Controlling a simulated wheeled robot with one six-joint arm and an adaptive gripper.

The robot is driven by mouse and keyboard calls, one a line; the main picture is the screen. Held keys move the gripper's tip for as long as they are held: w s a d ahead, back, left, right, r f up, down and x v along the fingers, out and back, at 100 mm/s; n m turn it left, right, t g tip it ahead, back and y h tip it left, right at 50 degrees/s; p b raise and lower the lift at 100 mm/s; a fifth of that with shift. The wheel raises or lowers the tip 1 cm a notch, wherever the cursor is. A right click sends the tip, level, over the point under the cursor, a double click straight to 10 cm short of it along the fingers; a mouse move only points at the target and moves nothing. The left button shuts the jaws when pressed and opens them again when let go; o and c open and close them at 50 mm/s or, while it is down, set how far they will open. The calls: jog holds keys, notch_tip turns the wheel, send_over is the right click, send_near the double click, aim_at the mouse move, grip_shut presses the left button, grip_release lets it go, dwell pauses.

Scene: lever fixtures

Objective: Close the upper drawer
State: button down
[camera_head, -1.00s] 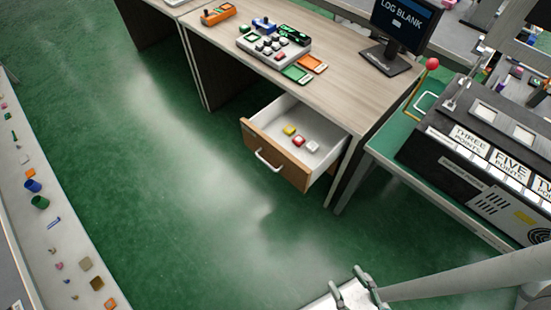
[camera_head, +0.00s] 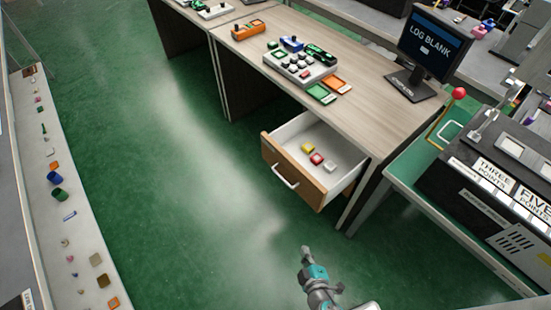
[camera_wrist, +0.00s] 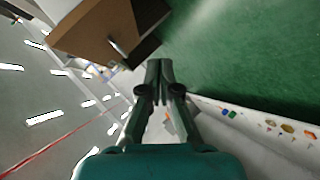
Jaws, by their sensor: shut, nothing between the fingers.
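The upper drawer (camera_head: 291,176) stands open under the desk, with a wooden front and a white handle (camera_head: 285,176). A yellow, a red and a white small block lie inside it. My gripper (camera_head: 306,251) is in front of the drawer, lower in the head view, apart from it, with clear floor between. In the wrist view my gripper (camera_wrist: 159,64) has its fingers together and empty. The drawer front (camera_wrist: 95,35) shows at the upper left there, beyond the fingertips and tilted.
The desk (camera_head: 345,90) carries a monitor (camera_head: 432,45), a button panel (camera_head: 300,66) and small devices. A table with a black lever machine (camera_head: 490,205) stands right of the drawer. A long shelf (camera_head: 62,200) with small objects runs along the left. The green floor between is open.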

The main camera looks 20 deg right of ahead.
jog(key=w+n+h, duration=0.1)
jog(key=w, duration=0.6)
jog(key=n+t+h, duration=0.2)
jog(key=t+h, duration=0.2)
send_near(277, 150)
jog(key=w, duration=0.5)
jog(key=shift+w+d+f, duration=0.15)
jog(key=shift+w+d, duration=0.1)
jog(key=shift+d, duration=0.3)
jog(key=shift+w+d+f, duration=0.15)
jog(key=shift+w+d, duration=0.1)
jog(key=shift+d, duration=0.35)
jog(key=shift+d, duration=0.15)
